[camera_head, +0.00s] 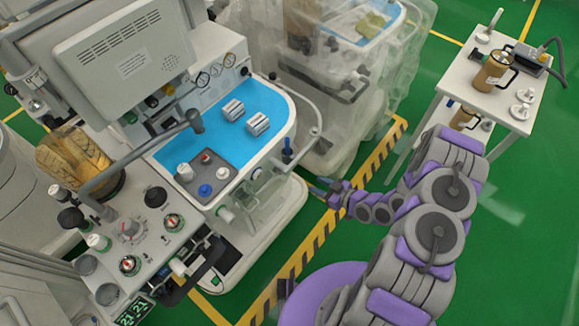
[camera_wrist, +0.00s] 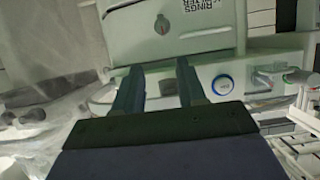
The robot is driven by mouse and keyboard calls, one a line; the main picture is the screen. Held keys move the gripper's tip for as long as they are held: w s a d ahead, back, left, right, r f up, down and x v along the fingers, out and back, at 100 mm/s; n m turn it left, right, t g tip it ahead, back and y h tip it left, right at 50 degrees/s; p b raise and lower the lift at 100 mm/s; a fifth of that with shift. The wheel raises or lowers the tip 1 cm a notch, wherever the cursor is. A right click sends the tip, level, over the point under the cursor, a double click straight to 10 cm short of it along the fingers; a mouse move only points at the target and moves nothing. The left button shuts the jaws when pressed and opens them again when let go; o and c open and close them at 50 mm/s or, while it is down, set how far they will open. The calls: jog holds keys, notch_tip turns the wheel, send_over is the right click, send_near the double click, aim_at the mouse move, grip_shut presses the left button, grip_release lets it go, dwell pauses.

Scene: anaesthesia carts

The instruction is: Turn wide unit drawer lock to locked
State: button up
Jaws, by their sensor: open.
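In the wrist view, my gripper (camera_wrist: 158,70) is open, its two dark fingers apart and nothing visible between them. They point at the pale front of a unit. A labelled pale panel (camera_wrist: 130,32) with a small round fitting (camera_wrist: 162,24) is above the fingers. A round white fitting with a blue ring (camera_wrist: 222,85) is right of the fingers, apart from them. I cannot tell which fitting is the drawer lock, or its setting. In the head view, my gripper (camera_head: 323,188) is low beside the right side of the blue-topped cart (camera_head: 262,95).
A plastic-covered unit (camera_head: 340,80) stands behind. A white side table (camera_head: 488,100) with a jug (camera_head: 490,72) is at right. A metal rail (camera_head: 318,115) curves around the blue top. Green floor with a yellow-black stripe (camera_head: 300,262) lies between the cart and my base.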

aim_at(279, 170)
jog(key=b+x, duration=0.4)
jog(key=x, duration=1.4)
jog(key=shift+s+b, duration=0.25)
jog(key=shift+b, duration=0.05)
jog(key=shift+a, duration=0.2)
jog(key=shift+d, duration=0.2)
grip_shut()
